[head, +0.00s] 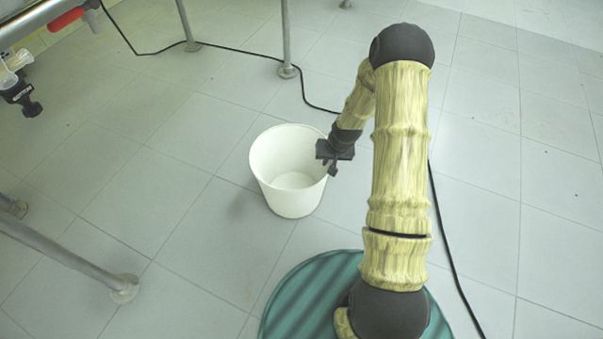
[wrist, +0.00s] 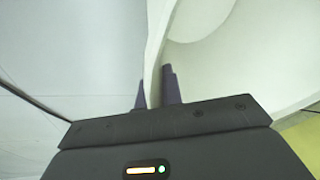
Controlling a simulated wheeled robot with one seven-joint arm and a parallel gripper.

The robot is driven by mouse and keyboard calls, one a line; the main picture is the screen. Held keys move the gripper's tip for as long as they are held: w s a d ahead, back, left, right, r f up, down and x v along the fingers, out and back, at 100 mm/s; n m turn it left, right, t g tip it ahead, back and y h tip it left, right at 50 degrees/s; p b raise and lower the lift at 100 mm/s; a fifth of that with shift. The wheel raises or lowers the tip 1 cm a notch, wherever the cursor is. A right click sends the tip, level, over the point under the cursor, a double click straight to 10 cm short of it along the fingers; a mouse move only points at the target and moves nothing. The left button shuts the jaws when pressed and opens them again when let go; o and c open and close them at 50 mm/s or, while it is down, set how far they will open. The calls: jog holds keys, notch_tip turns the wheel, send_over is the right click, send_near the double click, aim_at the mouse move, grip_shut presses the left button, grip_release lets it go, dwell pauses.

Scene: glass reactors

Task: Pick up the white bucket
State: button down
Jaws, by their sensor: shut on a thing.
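The white bucket (head: 290,195) is open at the top and empty, and it looks close to upright in the head view. A shadow on the floor lies to its left, and I cannot tell whether its base touches the floor. My gripper (head: 331,162) is at the right side of its rim. In the wrist view, the bucket wall (wrist: 156,45) runs between the two dark fingers of my gripper (wrist: 158,88), which are shut on it. The inside of the bucket shows to the right of the wall there.
A black cable (head: 310,97) runs over the tiled floor behind the bucket and on the right. Metal legs (head: 286,45) stand at the back, and another pipe leg (head: 75,260) stands at the left. Open floor (head: 175,210) lies left of the bucket.

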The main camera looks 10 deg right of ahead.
notch_tip(320, 180, up, 10)
jog(key=p, duration=0.6)
jog(key=shift+p, duration=0.4)
